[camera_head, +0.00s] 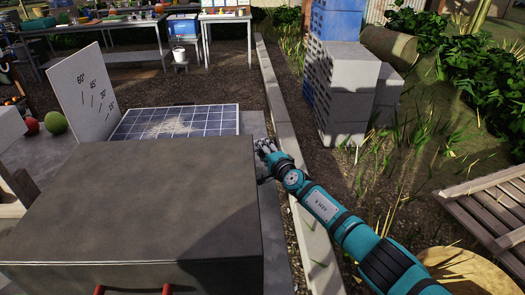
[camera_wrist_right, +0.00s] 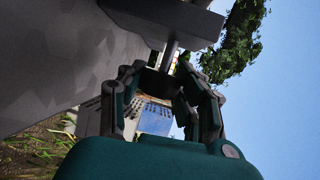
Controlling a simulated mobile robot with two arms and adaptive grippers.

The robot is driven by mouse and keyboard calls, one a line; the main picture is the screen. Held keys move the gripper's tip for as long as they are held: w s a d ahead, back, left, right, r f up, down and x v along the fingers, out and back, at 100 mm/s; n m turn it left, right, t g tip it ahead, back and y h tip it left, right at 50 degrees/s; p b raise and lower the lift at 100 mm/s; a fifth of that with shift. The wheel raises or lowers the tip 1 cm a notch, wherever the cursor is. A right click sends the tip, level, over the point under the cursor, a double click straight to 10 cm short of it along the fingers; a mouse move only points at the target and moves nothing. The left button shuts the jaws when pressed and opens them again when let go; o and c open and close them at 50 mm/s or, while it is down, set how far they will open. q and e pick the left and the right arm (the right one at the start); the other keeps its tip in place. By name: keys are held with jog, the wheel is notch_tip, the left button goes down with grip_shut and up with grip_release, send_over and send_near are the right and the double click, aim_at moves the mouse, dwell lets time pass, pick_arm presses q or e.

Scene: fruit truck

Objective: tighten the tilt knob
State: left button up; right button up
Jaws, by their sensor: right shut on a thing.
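My right gripper (camera_head: 264,148) reaches in from the right, to the near right corner of the solar panel (camera_head: 180,120), beside the grey box. In the right wrist view my right gripper (camera_wrist_right: 163,82) has its fingers closed around a dark round knob (camera_wrist_right: 158,84) on a short metal shaft (camera_wrist_right: 170,52). The shaft leads up to a grey block (camera_wrist_right: 165,18). The fingers hide part of the knob, and it cannot be made out in the head view. An angle board (camera_head: 85,92) marked 60°, 45° and lower stands left of the panel. My left gripper is not in view.
The large grey box (camera_head: 140,205) fills the near left, with red handles at its front. Grey blocks (camera_head: 348,90) stand at the back right, and a wooden pallet (camera_head: 490,215) lies at the right. Tables (camera_head: 110,58) stand at the back. A light kerb (camera_head: 285,120) runs behind my right gripper.

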jog(key=shift+c, duration=0.5)
jog(key=shift+r+p, duration=0.1)
jog(key=shift+p, duration=0.35)
grip_shut()
jog(key=g+p, duration=0.1)
jog(key=p, duration=0.2)
jog(key=g+p, duration=0.1)
jog(key=p, duration=0.2)
jog(key=shift+r+m+g+h+p, duration=0.25)
jog(key=shift+m+g+h+p, duration=0.05)
jog(key=shift+m, duration=0.1)
jog(key=shift+f+g+p, duration=0.25)
jog(key=shift+g+p, duration=0.1)
jog(key=shift+g, duration=0.35)
jog(key=shift+f+m+g+b, duration=0.25)
jog(key=shift+m+g+b, duration=0.2)
jog(key=shift+g, duration=0.15)
jog(key=shift+s+g+h+b, duration=0.1)
jog(key=shift+g+h+b, duration=0.2)
jog(key=shift+g+b, duration=0.5)
